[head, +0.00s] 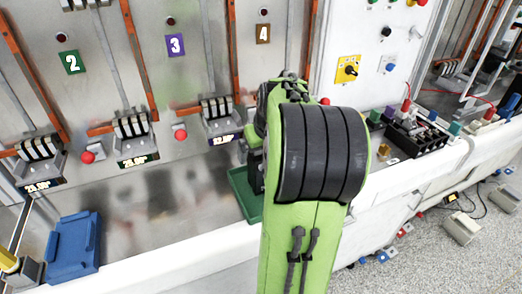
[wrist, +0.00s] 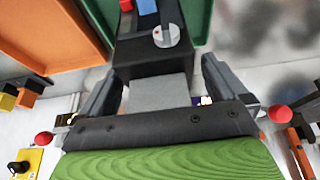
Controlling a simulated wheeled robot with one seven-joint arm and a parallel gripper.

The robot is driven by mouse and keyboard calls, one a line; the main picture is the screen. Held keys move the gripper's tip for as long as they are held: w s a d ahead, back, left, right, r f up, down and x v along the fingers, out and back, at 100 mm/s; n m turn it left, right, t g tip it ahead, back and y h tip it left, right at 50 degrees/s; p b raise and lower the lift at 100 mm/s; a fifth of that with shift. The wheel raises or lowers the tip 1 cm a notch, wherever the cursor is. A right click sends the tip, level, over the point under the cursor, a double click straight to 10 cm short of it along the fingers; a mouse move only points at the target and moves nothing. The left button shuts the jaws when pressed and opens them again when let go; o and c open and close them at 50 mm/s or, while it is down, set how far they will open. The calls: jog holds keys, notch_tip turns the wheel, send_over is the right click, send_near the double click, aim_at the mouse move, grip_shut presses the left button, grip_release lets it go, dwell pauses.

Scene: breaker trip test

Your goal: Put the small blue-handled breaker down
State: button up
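In the wrist view, a small dark breaker (wrist: 145,73) with a blue handle (wrist: 147,7), a red part beside it and a round grey disc lies between the two fingers of my gripper (wrist: 160,78). In the head view my green arm hides most of the gripper and the breaker; the green tray (head: 241,194) shows just left of the arm on the bench ledge.
An orange tray (wrist: 45,30) lies beside the green one in the wrist view. A blue tray (head: 73,250) sits at the ledge's left. Red knobs (head: 87,157) and breaker slots stick out from the metal panel.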

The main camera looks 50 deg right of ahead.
jog(key=shift+r, duration=0.1)
jog(key=p+v, duration=0.4)
jog(key=v, duration=0.8)
jog(key=w+a+n, duration=0.3)
jog(key=a, duration=1.4)
jog(key=s+a+f+n+t+y, duration=0.1)
jog(key=s+a+f+n+y, duration=0.1)
jog(key=s+a+f, duration=0.3)
jog(key=s+a+n, duration=0.1)
jog(key=s+a, duration=0.3)
jog(key=a, duration=0.2)
jog(key=shift+a+t, duration=0.3)
jog(key=shift+a, duration=0.1)
jog(key=shift+s, duration=0.1)
